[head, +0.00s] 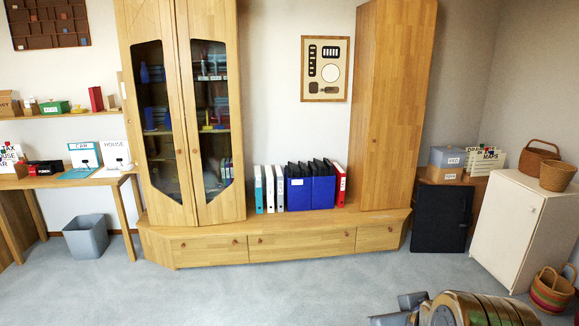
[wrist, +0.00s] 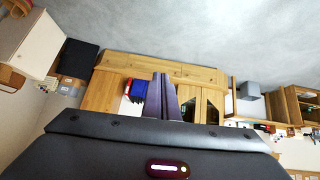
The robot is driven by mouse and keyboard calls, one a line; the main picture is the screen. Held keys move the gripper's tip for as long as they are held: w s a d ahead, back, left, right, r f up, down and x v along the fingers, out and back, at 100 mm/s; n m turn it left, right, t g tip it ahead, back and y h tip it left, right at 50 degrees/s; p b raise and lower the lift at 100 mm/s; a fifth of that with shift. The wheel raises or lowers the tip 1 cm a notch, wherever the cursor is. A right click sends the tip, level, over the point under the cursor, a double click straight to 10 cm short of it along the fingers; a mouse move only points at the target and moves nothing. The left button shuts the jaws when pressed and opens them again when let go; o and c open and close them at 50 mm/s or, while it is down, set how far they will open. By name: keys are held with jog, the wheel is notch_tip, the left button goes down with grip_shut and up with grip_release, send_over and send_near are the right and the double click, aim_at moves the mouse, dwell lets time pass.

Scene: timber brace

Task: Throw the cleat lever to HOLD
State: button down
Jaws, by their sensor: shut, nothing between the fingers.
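No cleat lever and no HOLD marking can be made out in either view. My gripper (wrist: 161,78) shows in the wrist view, its two dark fingers side by side and shut with nothing between them. It points out into open room, with the wooden wall unit (wrist: 106,92) far beyond the fingers and upside down in that picture. The fingers hide part of the unit. In the head view only a part of my arm shows at the bottom right, and the gripper is not clear there.
The wall unit (head: 300,242) stands against the back wall with binders (head: 311,190) on its ledge. A desk (head: 62,181) and grey bin (head: 86,237) are at left. A white cabinet (head: 519,230), black panel (head: 440,218) and basket (head: 551,290) are at right. Grey carpet (head: 250,295) in front is clear.

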jog(key=s+a+f+m+g, duration=0.1)
jog(key=s+f+g, duration=0.2)
jog(key=s+f, duration=0.2)
jog(key=shift+s, duration=1.15)
jog(key=c, duration=2.5)
grip_release()
jog(key=shift+a, duration=0.1)
jog(key=shift+c, duration=0.2)
jog(key=o, duration=0.7)
jog(key=shift+m, duration=0.3)
